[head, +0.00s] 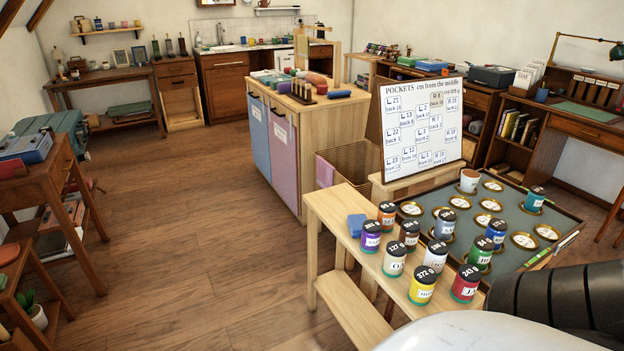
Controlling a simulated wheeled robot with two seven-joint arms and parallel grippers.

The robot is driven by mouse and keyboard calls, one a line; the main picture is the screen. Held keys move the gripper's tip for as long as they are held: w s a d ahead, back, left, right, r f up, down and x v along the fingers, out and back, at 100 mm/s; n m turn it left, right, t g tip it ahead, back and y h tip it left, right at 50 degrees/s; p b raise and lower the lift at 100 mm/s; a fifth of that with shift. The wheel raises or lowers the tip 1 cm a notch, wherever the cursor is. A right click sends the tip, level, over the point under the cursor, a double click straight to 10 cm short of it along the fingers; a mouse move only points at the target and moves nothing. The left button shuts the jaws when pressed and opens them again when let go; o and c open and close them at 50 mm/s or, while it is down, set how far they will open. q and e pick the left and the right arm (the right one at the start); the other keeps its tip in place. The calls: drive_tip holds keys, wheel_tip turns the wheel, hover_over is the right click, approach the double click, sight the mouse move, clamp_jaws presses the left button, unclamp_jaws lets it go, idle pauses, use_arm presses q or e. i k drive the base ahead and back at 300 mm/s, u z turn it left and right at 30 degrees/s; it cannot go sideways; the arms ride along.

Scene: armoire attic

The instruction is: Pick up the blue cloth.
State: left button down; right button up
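A small folded blue piece (356,225), which looks like a cloth, lies at the left end of the pale wooden bench top (335,213). It is beside the purple-labelled jar (371,238) and looks clear on its left side. A larger light blue fabric panel (257,140) hangs on the front of the wooden cabinet, next to a pink one (284,162). Neither of my grippers is in view.
Several labelled jars (422,285) crowd the bench to the right of the small blue piece. A white board (422,128) stands upright behind. The floor (210,260) at left is free.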

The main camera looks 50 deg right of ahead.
sight(355, 221)
drive_tip(key=z, duration=0.4)
drive_tip(key=i, duration=0.95)
drive_tip(key=z, duration=0.75)
